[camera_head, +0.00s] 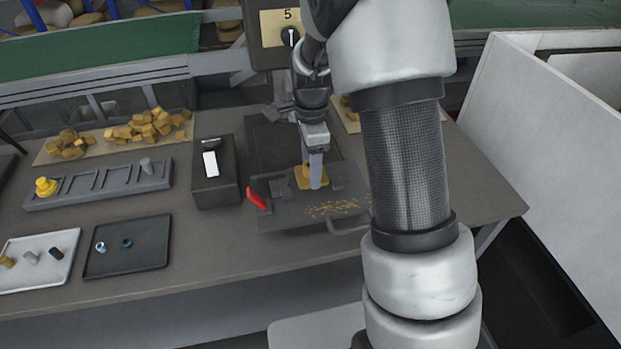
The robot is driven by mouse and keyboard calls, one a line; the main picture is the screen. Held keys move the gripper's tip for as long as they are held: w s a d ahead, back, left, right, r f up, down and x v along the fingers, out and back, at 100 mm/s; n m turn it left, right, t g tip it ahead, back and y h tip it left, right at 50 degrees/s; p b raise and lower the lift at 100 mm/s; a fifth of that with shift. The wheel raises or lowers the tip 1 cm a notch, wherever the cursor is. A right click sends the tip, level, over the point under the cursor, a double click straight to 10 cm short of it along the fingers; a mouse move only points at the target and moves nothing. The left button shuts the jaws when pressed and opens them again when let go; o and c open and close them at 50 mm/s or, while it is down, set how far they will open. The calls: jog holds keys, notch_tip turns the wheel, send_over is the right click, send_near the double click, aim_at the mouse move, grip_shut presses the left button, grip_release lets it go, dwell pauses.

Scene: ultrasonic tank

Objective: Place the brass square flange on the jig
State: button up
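The brass square flange (302,178) shows as a small gold square at the back of a dark grey plate, which appears to be the jig (285,212). The plate has a red lever (257,200) at its left and gold chips scattered on its front right. My gripper (316,181) points down at the flange, with its fingers overlapping the flange's right side. The flange looks flat, but I cannot tell whether it rests on the plate or hangs just above it. The fingers look close together; whether they grip the flange is too small to tell.
A machine marked 5 (275,30) stands behind the plate. Left are a dark box (212,185), a slotted rack (100,199) with a yellow part (46,187), a black tray (130,262) and a white tray (50,281). Bare tabletop lies in front. My arm hides the right side.

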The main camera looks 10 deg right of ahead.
jog(key=shift+w+f, duration=0.1)
jog(key=shift+f, duration=2.1)
jog(key=shift+f, duration=0.1)
jog(key=shift+f, duration=0.1)
jog(key=o, duration=1.7)
